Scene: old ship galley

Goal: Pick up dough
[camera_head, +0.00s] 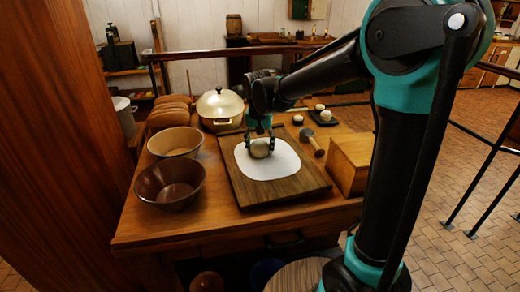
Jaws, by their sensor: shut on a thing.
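I cannot tell whether the dough touches the sheet. My gripper (260,147) points down over the sheet and is shut on the dough, with a finger on each side of it. The top of the dough is partly hidden by the gripper.
A brown bowl (168,183), a lighter bowl (175,142) and a lidded pot (221,108) stand left of the board. Loaves (170,110) lie behind. A mallet (312,141) and a wooden box (350,162) are at the right. The table's front edge (225,232) is mostly clear.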

